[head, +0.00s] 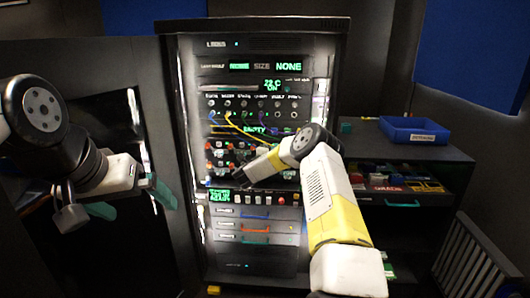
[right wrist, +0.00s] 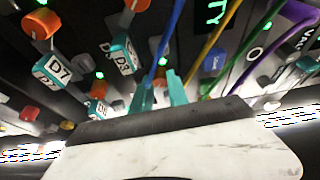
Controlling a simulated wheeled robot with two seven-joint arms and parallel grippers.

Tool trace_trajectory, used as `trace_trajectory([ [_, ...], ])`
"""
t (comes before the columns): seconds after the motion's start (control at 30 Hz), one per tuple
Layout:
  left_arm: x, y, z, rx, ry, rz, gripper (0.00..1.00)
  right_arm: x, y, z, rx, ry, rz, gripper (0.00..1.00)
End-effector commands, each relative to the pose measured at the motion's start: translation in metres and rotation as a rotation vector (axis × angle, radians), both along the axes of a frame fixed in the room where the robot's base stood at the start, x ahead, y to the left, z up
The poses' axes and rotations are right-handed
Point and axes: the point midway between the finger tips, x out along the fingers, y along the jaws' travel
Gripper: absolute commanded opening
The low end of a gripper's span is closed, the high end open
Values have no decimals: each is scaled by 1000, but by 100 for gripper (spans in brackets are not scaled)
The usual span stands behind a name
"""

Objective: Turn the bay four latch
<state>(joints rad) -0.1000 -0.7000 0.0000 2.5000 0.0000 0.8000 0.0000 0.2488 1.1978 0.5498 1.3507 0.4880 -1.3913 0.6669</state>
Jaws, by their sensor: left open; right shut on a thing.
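The rack panel (head: 297,212) stands in the middle of the head view, with rows of jacks, knobs and labelled modules. My right gripper (right wrist: 160,92) reaches in among the modules, its teal fingertips close together around a small part, mostly hidden between them. Beside it are teal blocks marked D7 (right wrist: 55,68) and D3 (right wrist: 124,55), and orange knobs (right wrist: 40,23). I cannot read a bay four label, nor tell whether the part held is its latch. My left gripper (head: 130,202) is open and empty, left of the rack.
Blue, yellow and purple cables (head: 240,128) hang across the panel above my right gripper; a blue cable (right wrist: 175,30) passes close to its fingertips. A side bench holds a blue tray (head: 412,130). A dark cabinet panel (head: 90,75) stands at the left.

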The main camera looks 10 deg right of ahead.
Motion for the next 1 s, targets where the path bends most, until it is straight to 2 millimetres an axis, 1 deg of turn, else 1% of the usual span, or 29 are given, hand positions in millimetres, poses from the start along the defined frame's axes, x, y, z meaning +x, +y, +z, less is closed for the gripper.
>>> trace_trajectory([
  [0.2, 0, 0, 0, 0, 0, 0, 100, 0, -1, 0, 39, -11, -2, 0],
  [0.63, 0, 0, 0, 0, 0, 0, 100, 0, -1, -1, 45, -11, -2, 0],
  [0.67, 0, 0, 0, 0, 0, 0, 100, 0, -1, -1, 45, -11, -2, 26],
  [0.73, 0, 0, 0, 0, 0, 0, 100, 0, -1, -1, 45, -11, -2, 40],
  [0.77, 0, 0, 0, 0, 0, 0, 100, 0, -1, -1, 45, -11, -2, 42],
  [1.0, 0, 0, 0, 0, 0, 0, 100, 0, -1, 0, 44, -12, -1, 42],
])
